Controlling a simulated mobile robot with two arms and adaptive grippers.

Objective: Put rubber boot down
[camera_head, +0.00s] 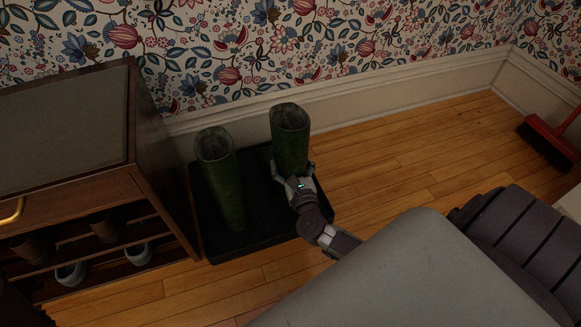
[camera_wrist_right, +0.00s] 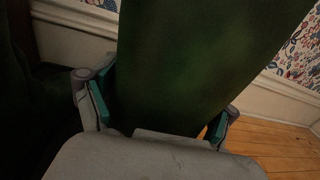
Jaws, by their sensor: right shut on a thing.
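A green rubber boot (camera_head: 290,135) stands upright at the right side of a black boot tray (camera_head: 262,237). My right gripper (camera_head: 294,180) is shut around its shaft from the front. In the right wrist view the boot (camera_wrist_right: 195,70) fills the middle, between the fingers of the gripper (camera_wrist_right: 160,105). A second green boot (camera_head: 222,180) stands upright on the left part of the tray, apart from the held one. The foot of the held boot is hidden behind my gripper and arm, so I cannot tell whether it touches the tray. My left gripper is not in view.
A dark wooden shoe cabinet (camera_head: 155,170) with shoes on its shelves stands close at the left of the tray. The papered wall and white baseboard (camera_head: 400,112) run behind. Wooden floor (camera_head: 400,180) is clear right of the tray.

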